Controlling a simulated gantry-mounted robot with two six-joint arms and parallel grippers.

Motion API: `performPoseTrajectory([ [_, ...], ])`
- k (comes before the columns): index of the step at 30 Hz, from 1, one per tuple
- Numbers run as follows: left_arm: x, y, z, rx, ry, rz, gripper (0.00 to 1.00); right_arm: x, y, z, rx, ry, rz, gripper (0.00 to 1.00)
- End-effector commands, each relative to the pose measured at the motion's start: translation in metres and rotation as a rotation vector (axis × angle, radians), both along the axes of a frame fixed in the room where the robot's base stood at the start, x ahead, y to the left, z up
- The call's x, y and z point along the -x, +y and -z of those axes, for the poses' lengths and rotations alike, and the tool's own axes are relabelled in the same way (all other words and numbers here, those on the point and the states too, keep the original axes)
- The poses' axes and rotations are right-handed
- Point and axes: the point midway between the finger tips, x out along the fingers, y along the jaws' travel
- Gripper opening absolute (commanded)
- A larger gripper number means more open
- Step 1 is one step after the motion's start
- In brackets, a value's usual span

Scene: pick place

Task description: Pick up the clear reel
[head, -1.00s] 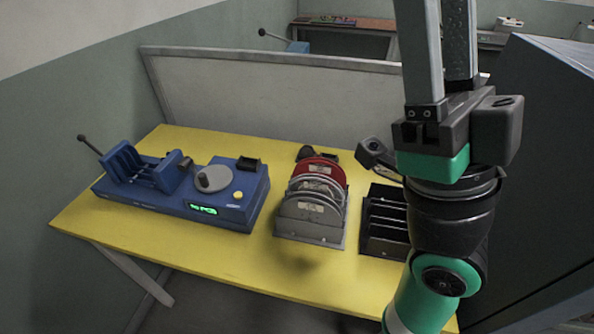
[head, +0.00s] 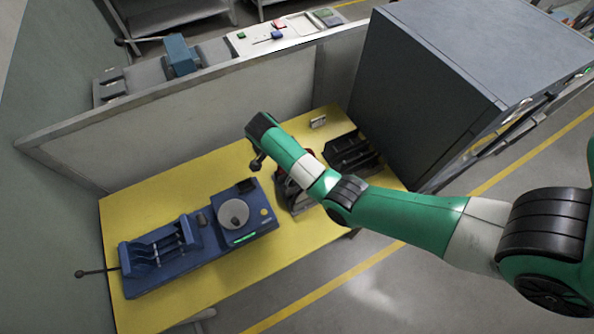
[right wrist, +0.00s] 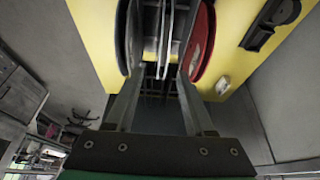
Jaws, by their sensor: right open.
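In the right wrist view several upright reels stand side by side: a dark grey one (right wrist: 122,35) at left, a red one (right wrist: 203,45) at right, and thin pale grey discs (right wrist: 163,35) between them. I cannot tell which disc is the clear reel. My right gripper (right wrist: 162,78) is open, its two fingers pointing towards the reels with nothing visibly held between them. Whether the tips touch a reel is unclear. In the head view the reel rack (head: 288,194) is mostly hidden under my right arm, and the fingertips are hidden too. My left gripper is not in view.
A blue machine (head: 190,250) with a grey round disc (head: 233,213) stands left on the yellow table (head: 290,252). A black slotted rack (head: 352,150) is right of the reels. A pale partition (head: 200,125) closes the back; a large dark cabinet (head: 450,75) stands at right.

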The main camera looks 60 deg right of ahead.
Motion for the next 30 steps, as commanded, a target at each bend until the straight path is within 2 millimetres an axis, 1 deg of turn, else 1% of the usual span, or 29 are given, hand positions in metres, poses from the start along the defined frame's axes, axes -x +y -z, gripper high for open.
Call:
performPoseTrajectory([
  [1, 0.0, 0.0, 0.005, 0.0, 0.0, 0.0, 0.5, 0.002, -0.002, 0.01, 0.0, 0.001, 0.001, 0.54],
  [4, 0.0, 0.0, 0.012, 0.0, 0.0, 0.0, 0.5, 0.007, -0.009, 0.03, 0.001, 0.002, 0.003, 0.54],
  [8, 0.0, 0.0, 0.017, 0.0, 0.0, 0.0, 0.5, 0.011, -0.016, 0.049, 0.003, -0.002, 0.002, 0.54],
  [10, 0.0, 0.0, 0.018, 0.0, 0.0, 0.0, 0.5, 0.013, -0.018, 0.054, 0.003, -0.003, 0.003, 0.54],
  [14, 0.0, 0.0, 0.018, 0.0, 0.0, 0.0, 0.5, 0.013, -0.019, 0.056, 0.005, -0.004, 0.002, 0.54],
  [16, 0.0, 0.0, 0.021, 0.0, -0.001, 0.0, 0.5, 0.014, -0.021, 0.061, 0.005, -0.005, 0.003, 0.54],
  [21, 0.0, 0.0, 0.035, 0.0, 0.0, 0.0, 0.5, 0.02, -0.032, 0.089, 0.004, -0.002, 0.004, 0.54],
  [24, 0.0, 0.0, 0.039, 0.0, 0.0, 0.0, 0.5, 0.023, -0.036, 0.1, 0.004, -0.004, 0.003, 0.54],
  [30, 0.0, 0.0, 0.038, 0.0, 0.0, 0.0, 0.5, 0.023, -0.038, 0.102, 0.005, -0.005, 0.001, 0.54],
])
